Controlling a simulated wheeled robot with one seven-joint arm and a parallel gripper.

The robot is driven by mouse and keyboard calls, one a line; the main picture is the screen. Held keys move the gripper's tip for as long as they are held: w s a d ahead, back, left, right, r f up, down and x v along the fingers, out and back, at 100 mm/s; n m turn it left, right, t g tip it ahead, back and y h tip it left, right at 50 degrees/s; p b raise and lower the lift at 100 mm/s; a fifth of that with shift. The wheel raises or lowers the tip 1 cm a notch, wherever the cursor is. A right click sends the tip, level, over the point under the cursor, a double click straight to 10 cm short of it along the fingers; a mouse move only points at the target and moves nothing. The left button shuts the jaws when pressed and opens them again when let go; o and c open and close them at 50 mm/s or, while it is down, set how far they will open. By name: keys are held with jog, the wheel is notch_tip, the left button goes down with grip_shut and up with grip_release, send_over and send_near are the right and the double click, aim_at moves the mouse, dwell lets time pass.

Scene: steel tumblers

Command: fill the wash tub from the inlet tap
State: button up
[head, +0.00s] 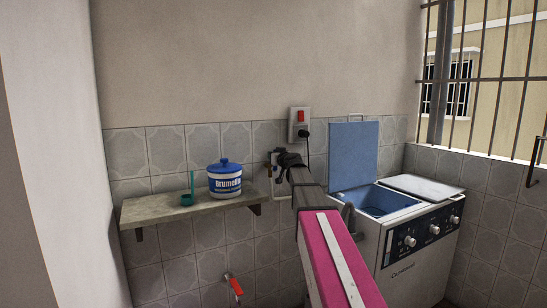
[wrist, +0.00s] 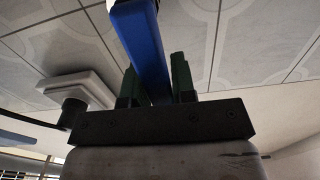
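The washing machine (head: 412,250) stands at the right with its blue lid (head: 353,155) raised. Its wash tub (head: 385,200) is open, and I cannot see any water in it. The inlet tap (head: 270,172) is on the wall left of the machine, mostly hidden by my gripper (head: 288,160). In the wrist view a blue lever (wrist: 143,45), seemingly the tap's handle, runs between the green fingers of my gripper (wrist: 155,80). The fingers are drawn in close on both sides of the lever and look shut on it.
A wall switch with a black plug (head: 299,122) is just above my gripper. A shelf (head: 165,208) at the left holds a detergent tub (head: 224,180) and a green cup (head: 186,199). A red-handled tap (head: 235,286) is low on the wall. A barred window (head: 490,75) is at the right.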

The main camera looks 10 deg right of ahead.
jog(key=o, duration=0.3)
jog(key=shift+s, duration=0.1)
jog(key=v, duration=1)
jog(key=shift+s+d, duration=0.15)
jog(key=shift+s, duration=0.15)
